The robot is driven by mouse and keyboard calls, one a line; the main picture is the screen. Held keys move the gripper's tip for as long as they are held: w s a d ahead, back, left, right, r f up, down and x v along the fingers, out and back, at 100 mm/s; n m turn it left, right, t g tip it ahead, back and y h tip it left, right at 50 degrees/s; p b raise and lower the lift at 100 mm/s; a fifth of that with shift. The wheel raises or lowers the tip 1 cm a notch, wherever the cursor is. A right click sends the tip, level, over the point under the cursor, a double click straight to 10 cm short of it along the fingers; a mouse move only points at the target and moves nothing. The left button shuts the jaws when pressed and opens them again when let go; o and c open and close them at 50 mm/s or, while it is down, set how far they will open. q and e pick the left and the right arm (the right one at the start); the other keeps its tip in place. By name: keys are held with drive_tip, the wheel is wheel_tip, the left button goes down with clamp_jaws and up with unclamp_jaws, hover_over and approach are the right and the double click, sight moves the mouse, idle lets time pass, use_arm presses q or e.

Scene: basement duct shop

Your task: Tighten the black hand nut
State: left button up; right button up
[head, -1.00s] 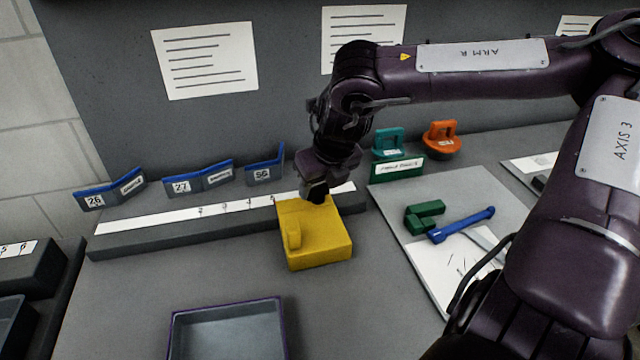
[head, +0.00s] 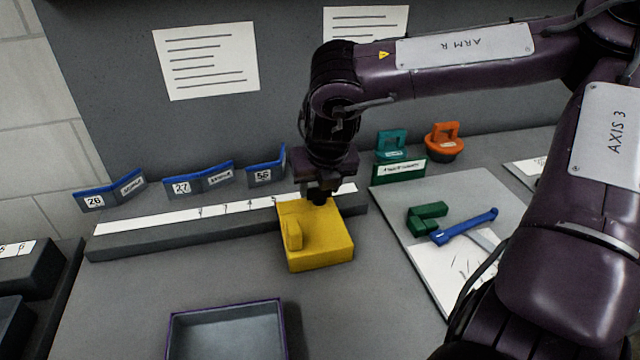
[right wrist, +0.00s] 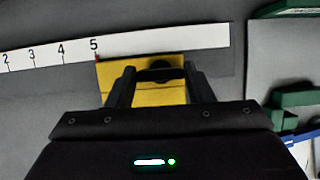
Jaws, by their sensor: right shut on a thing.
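A yellow block (head: 325,245) with a raised tab on its left stands on the bench in front of the numbered strip. The black hand nut (right wrist: 160,72) is on the yellow block, between my right gripper's fingers in the right wrist view. My right gripper (head: 319,197) points down at the block's back edge and is shut on the nut. In the head view the fingers mostly hide the nut. My left gripper is not in view.
A grey tray (head: 228,312) lies at the front. Blue angled signs (head: 198,178) stand behind the numbered strip (head: 180,216). A green clamp (head: 427,217) and blue tool (head: 465,226) lie on a mat at right. Teal and orange handled objects stand behind.

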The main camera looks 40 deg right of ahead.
drive_tip(key=o, duration=1)
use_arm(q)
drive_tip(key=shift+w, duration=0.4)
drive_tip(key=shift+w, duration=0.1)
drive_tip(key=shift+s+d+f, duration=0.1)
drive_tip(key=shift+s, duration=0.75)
use_arm(e)
drive_tip(key=v, duration=0.8)
